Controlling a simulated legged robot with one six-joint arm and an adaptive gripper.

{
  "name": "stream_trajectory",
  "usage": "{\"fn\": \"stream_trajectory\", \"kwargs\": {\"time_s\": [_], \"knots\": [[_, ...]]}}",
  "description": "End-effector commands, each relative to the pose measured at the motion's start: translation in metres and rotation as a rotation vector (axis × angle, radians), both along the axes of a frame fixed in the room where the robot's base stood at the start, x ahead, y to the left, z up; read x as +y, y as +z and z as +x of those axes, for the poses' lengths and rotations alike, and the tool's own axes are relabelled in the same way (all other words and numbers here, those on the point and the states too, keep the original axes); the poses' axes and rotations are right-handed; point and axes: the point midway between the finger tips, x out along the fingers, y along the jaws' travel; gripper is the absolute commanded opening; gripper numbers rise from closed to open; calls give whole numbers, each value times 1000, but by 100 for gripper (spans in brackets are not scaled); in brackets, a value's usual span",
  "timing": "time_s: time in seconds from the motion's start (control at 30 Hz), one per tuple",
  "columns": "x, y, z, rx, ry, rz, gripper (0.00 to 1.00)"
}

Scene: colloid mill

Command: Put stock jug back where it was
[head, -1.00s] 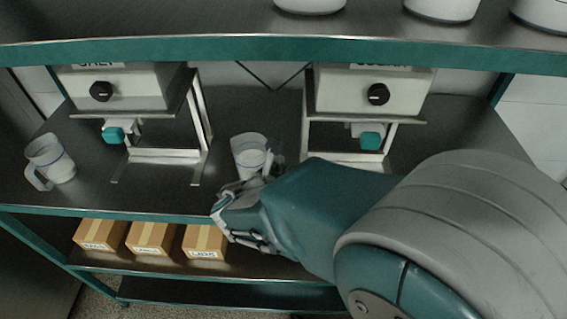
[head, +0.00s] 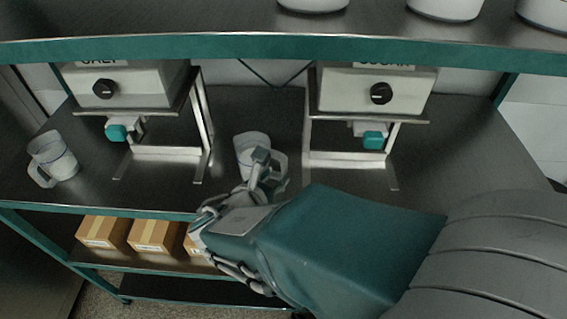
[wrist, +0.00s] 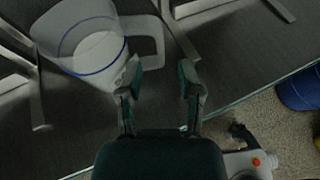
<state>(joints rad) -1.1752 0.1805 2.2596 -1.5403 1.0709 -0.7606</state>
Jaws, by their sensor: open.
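A clear jug with a blue line and pale contents (head: 250,147) stands upright on the dark shelf between the two dispensers. It shows large at the upper left of the wrist view (wrist: 92,45), its handle pointing right towards my fingers. My gripper (wrist: 158,75) is open and empty, just in front of the handle; I cannot tell whether the left finger touches the jug. In the head view my gripper partly hides the jug's lower right side. A second similar jug (head: 52,158) stands at the left end of the shelf. Neither jug's name is readable.
The salt dispenser (head: 125,84) and sugar dispenser (head: 375,90) stand on metal frames either side of the middle jug. Several cartons (head: 103,231) sit on the shelf below. White containers (head: 445,8) stand above.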

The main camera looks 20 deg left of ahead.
Motion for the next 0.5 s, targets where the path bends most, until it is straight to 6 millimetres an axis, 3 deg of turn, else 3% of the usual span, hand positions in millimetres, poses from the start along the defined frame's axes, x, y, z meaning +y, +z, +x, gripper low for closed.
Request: {"fn": "stream_trajectory", "kwargs": {"time_s": [0.2,0.5], "knots": [[4,17,-40,-1,4,1,47],[4,24,-57,0,-1,-1,47]]}}
